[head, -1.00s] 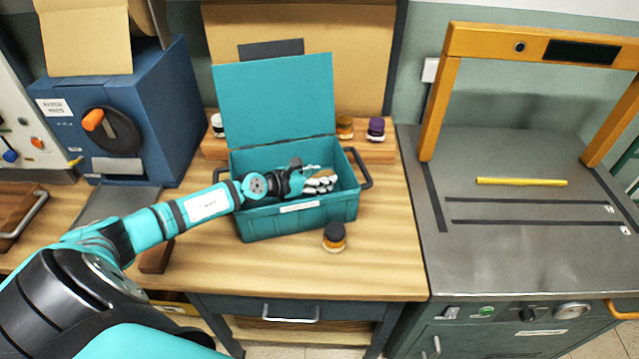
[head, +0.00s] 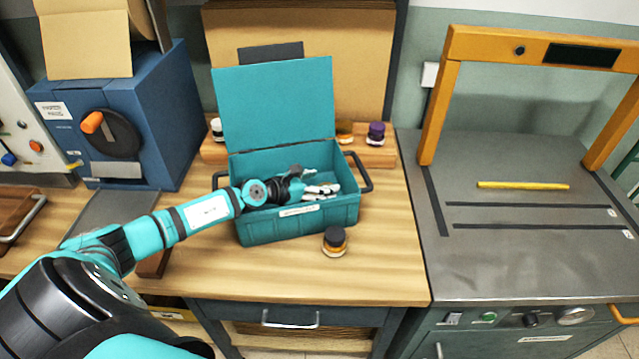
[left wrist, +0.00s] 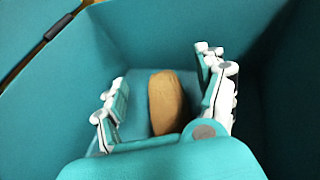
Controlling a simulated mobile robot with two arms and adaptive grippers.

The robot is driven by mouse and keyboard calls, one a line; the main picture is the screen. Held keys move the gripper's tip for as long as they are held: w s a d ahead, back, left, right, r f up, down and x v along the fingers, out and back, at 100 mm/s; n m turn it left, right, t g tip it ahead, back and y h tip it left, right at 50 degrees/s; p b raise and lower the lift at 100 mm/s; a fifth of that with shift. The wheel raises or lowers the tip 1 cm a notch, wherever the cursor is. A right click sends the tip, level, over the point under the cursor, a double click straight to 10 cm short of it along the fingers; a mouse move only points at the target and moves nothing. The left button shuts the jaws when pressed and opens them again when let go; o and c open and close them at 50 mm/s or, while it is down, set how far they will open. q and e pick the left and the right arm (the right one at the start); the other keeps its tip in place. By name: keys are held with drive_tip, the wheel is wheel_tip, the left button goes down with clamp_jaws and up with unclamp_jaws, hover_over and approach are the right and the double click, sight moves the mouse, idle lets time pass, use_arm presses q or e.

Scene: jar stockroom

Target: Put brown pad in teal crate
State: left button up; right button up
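The teal crate (head: 300,226) stands open on the wooden bench, its lid raised at the back. My left gripper (head: 325,190) reaches into the crate from the left. In the left wrist view the two fingers of my left gripper (left wrist: 168,90) are spread apart. The brown pad (left wrist: 168,103), an oval tan block, is inside the crate between the fingers, with a gap on each side. The pad cannot be made out in the head view. My right gripper is not in view.
A dark-lidded jar (head: 335,241) stands on the bench just in front of the crate. Jars, one with a purple lid (head: 376,131), stand on a wooden ledge behind. A blue machine (head: 125,110) is at left. A grey worktop with a yellow bar (head: 522,185) is at right.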

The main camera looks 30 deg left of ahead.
use_arm(q)
drive_tip(key=shift+s+d+f, duration=0.1)
drive_tip(key=shift+d+f, duration=0.05)
drive_tip(key=shift+f, duration=0.1)
drive_tip(key=shift+r+p, duration=0.35)
drive_tip(key=shift+p, duration=0.1)
drive_tip(key=shift+s+r+p, duration=0.15)
drive_tip(key=shift+r+p, duration=0.15)
drive_tip(key=b+v, duration=0.1)
drive_tip(key=v, duration=0.5)
drive_tip(key=shift+s+a+r, duration=0.1)
drive_tip(key=shift+s+a, duration=0.2)
drive_tip(key=shift+s, duration=0.05)
drive_tip(key=shift+r, duration=0.2)
drive_tip(key=shift+s, duration=0.1)
